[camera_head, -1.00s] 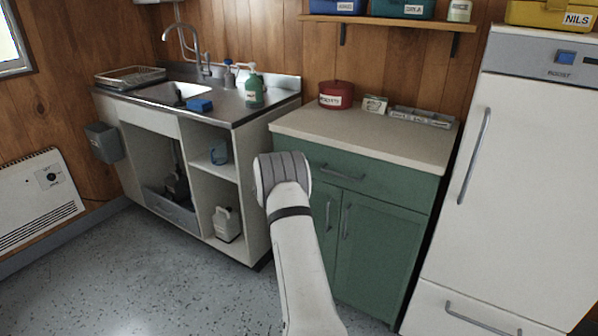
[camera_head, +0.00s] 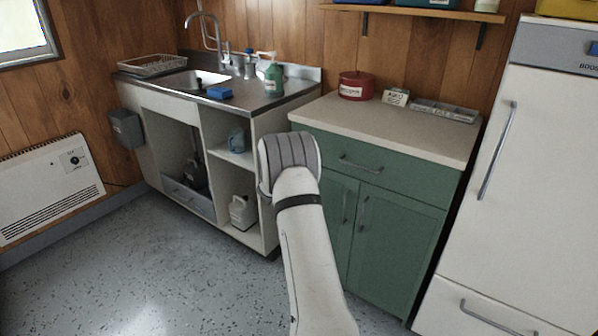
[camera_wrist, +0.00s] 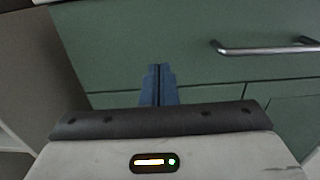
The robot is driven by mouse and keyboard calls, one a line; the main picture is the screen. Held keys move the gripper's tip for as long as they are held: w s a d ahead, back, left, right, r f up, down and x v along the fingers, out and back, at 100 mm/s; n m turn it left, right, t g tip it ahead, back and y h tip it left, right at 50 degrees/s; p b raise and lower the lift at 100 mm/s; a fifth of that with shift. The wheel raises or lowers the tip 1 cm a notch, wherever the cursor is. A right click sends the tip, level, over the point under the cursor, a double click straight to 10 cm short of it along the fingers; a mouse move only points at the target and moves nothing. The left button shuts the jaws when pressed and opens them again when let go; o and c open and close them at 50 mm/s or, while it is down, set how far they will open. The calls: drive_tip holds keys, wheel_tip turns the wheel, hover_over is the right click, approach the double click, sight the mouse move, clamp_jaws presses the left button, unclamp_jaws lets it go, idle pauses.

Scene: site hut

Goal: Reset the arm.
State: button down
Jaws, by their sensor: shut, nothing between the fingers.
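My gripper shows in the wrist view (camera_wrist: 158,84), with its two blue fingers together and nothing between them. In that view the fingers are in front of the green cabinet's drawer front (camera_wrist: 130,40), with the drawer's metal handle (camera_wrist: 265,48) to the right. In the head view my arm rises from the bottom middle and ends in a grey ribbed joint in front of the green cabinet (camera_head: 400,205). The fingers are hidden in the head view. I cannot tell the gap between the fingers and the drawer front.
A sink unit (camera_head: 295,98) with open shelves stands left of the cabinet, a white fridge (camera_head: 520,170) right. A red tin (camera_head: 355,87), a small card (camera_head: 396,97) and a grey tray (camera_head: 444,111) sit on the cabinet top. A heater (camera_head: 45,190) hangs at left. The floor at lower left is clear.

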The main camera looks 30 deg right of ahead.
drive_tip(key=v, duration=0.8)
drive_tip(key=s+a+r+m+g+y+p, duration=0.35)
drive_tip(key=s+r+m+p, duration=0.2)
drive_tip(key=s+r, duration=0.3)
drive_tip(key=s+a+r+m+g+y+p, duration=0.2)
drive_tip(key=s+a+r+m+g+p, duration=0.15)
drive_tip(key=s+r+m, duration=0.4)
drive_tip(key=s+a+r+m+t+y+p, duration=0.1)
drive_tip(key=s+a+r+m+y+p, duration=0.3)
drive_tip(key=s+a, duration=0.7)
drive_tip(key=s+a+r+m+t+y+p, duration=0.1)
drive_tip(key=s+a+r+m+y+p, duration=0.4)
drive_tip(key=s+a, duration=0.6)
drive_tip(key=shift+a+r+m+t+y+p, duration=0.25)
drive_tip(key=shift+a+y+p, duration=0.25)
drive_tip(key=shift+y, duration=0.55)
